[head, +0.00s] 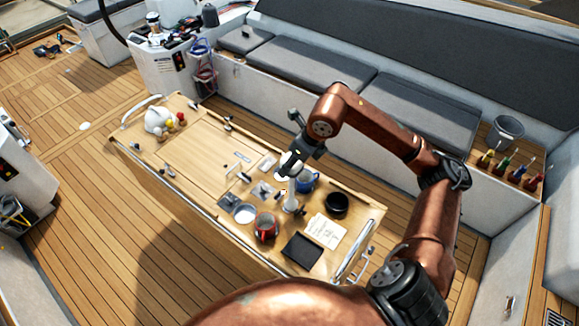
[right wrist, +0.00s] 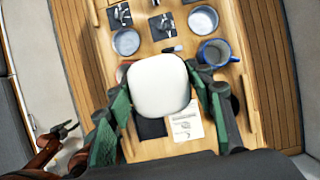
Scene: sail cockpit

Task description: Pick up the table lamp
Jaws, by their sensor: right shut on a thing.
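The white table lamp (head: 291,204) is at the right part of the wooden cockpit table (head: 190,150), with its stem and foot showing below my right gripper (head: 288,166). In the right wrist view its rounded white shade (right wrist: 160,86) sits between the two green-padded fingers of my right gripper (right wrist: 162,100). That gripper is shut on the lamp. The shade hides the stem and foot there, and I cannot tell whether the foot touches the table. A copper arm of mine with a small dark gripper (right wrist: 63,130) shows at the left of the right wrist view; its jaw state is unclear.
Close around the lamp are a blue mug (head: 307,182), a black bowl (head: 337,204), a red container (head: 266,227), a dark flat square (head: 303,250) and a paper sheet (head: 325,231). Shallow grey dishes (head: 244,213) lie to its left. The table's middle left is mostly clear.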

